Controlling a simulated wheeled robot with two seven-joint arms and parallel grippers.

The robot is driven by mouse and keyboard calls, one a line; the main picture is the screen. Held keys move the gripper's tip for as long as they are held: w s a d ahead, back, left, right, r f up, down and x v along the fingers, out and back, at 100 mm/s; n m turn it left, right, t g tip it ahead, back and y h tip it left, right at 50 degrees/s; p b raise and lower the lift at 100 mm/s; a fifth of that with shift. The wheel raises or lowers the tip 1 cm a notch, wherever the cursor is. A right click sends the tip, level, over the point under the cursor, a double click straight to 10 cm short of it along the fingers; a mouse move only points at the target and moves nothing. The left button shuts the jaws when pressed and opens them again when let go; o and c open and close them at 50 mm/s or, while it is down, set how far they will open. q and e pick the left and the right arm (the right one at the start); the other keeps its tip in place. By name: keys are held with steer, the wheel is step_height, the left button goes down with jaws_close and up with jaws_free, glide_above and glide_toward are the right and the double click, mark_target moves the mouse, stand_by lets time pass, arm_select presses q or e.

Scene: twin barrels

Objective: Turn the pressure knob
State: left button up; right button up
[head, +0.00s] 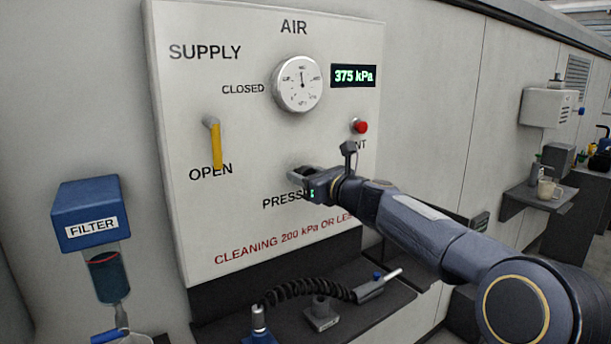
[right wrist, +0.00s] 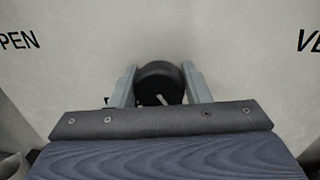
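The pressure knob (right wrist: 160,84) is black with a white pointer mark and shows between my fingers in the right wrist view. My right gripper (right wrist: 160,72) has one finger on each side of it, with no clear gap, so it looks shut on the knob. In the head view my right gripper (head: 298,176) is at the panel (head: 240,130) just above the PRESSURE label, and it hides the knob. The round gauge (head: 298,84) is above, and the green display (head: 353,76) reads 375 kPa. My left gripper is not in view.
The yellow supply lever (head: 216,145) points down at OPEN. A red vent button (head: 360,126) is close above my right wrist. A blue filter (head: 88,208) hangs at left. A shelf below holds a coiled black hose (head: 300,288). Red print reads CLEANING 200 kPa OR LESS.

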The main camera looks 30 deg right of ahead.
steer(key=shift+c, duration=0.7)
steer(key=shift+a, duration=0.1)
steer(key=shift+n, duration=0.4)
steer(key=shift+f+n+b, duration=0.1)
steer(key=shift+n+b, duration=0.3)
steer(key=shift+n, duration=0.6)
steer(key=n+b, duration=0.1)
steer(key=n, duration=0.4)
steer(key=shift+a+f+g, duration=0.1)
steer(key=shift+a+g, duration=0.05)
steer(key=shift+g, duration=0.15)
steer(key=n+b, duration=0.1)
steer(key=n, duration=0.3)
steer(key=shift+f+h+b, duration=0.1)
steer(key=shift+h+b, duration=0.2)
steer(key=shift+h, duration=0.1)
steer(key=shift+f+n+b, duration=0.1)
steer(key=shift+n+b, duration=0.25)
steer(key=shift+n, duration=1.25)
